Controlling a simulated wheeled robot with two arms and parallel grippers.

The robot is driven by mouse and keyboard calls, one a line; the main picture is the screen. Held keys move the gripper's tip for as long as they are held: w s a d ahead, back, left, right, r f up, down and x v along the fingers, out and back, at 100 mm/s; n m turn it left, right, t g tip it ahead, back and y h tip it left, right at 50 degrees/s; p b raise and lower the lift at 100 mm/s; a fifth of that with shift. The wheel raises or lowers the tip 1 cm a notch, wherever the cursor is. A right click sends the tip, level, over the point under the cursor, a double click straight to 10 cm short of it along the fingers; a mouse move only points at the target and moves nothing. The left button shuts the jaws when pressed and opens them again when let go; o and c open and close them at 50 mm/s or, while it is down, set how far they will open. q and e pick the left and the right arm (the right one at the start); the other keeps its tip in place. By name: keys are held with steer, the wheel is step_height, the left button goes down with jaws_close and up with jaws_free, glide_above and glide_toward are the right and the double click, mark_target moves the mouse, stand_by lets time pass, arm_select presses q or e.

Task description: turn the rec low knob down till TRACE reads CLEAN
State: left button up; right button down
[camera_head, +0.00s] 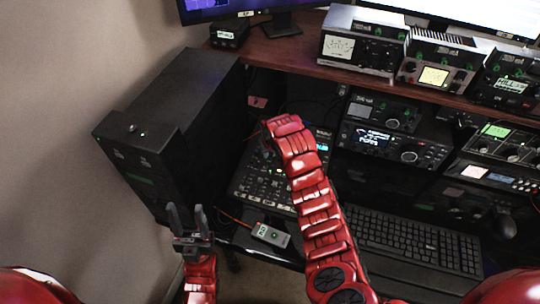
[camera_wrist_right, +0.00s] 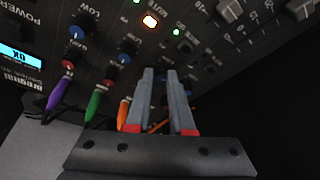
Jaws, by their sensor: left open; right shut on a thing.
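The mixer panel (camera_head: 268,186) lies under my right arm in the head view, partly hidden by it. In the right wrist view, my right gripper (camera_wrist_right: 161,73) has its fingertips down at the panel, close together on a small knob hidden between them. That knob is in line with two blue knobs marked LOW (camera_wrist_right: 77,32), which fits the rec low knob; its own label is covered. A lit blue display (camera_wrist_right: 17,56) at the left seems to end in OK. I cannot make out a TRACE reading. My left gripper (camera_head: 187,222) is open and empty, left of the mixer.
Purple, green and orange plugs (camera_wrist_right: 95,103) stand beside the gripper. A small grey box with a screen (camera_head: 270,235) lies in front of the mixer. A black computer tower (camera_head: 165,135) stands at left, radios (camera_head: 395,140) and a keyboard (camera_head: 415,240) at right.

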steer(key=n+b, duration=0.2)
steer(key=n+y+b, duration=0.1)
steer(key=n+b, duration=0.1)
steer(key=shift+w+d+f+n+g+b, duration=0.1)
steer(key=shift+w+f+n+g+b, duration=0.1)
steer(key=shift+n+g+b, duration=0.15)
steer(key=shift+r+n+b, duration=0.2)
steer(key=shift+n+b, duration=0.55)
steer(key=shift+b, duration=0.1)
steer(key=shift+s+y, duration=0.1)
steer(key=shift+y, duration=0.2)
steer(key=c, duration=0.8)
jaws_free()
